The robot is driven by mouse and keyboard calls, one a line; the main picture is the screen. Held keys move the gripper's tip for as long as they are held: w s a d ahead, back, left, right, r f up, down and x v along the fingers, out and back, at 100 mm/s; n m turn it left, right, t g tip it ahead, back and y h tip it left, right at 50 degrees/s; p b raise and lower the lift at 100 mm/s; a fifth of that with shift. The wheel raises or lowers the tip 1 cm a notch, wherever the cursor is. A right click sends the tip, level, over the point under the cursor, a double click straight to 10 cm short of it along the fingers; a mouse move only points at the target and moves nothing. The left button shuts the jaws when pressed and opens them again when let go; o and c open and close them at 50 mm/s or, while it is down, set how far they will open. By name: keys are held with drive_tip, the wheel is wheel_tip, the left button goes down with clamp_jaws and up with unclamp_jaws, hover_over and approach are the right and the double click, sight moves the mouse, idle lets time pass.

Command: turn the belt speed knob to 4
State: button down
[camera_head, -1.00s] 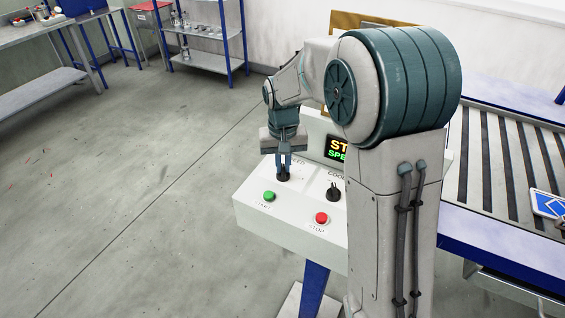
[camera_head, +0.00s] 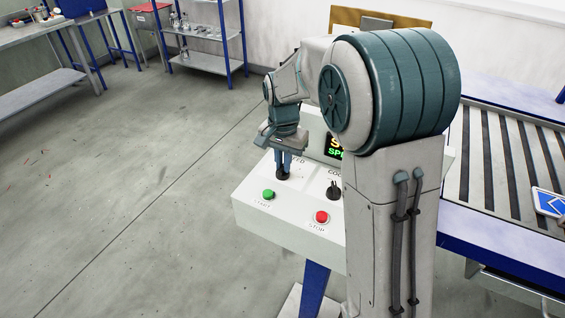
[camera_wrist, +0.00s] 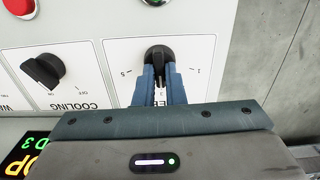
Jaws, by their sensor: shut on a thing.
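The belt speed knob (camera_wrist: 158,57) is black and sits on a white dial plate in the wrist view, with the marks 5, 3 and 1 readable around it. In the head view the knob (camera_head: 282,174) is on the left part of the white control panel (camera_head: 245,208). My gripper (camera_wrist: 160,82) is over the knob with its blue fingers on both sides, shut on it. The fingers and palm hide part of the dial and its label. In the head view my gripper (camera_head: 283,165) points down at the knob.
The black cooling knob (camera_wrist: 45,71) is beside it. A green start button (camera_head: 268,194) and a red stop button (camera_head: 321,217) are at the panel's front. A lit display (camera_head: 334,148) is partly hidden by my arm. A roller conveyor (camera_head: 495,165) is at right.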

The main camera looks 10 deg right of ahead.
drive_tip(key=m, duration=0.3)
drive_tip(key=shift+m, duration=2.1)
drive_tip(key=shift+r, duration=0.1)
drive_tip(key=c, duration=1.5)
unclamp_jaws()
wheel_tip(320, 180, up, 14)
drive_tip(key=b, duration=0.1)
drive_tip(key=shift+s+d, duration=0.1)
drive_tip(key=shift+d, duration=0.05)
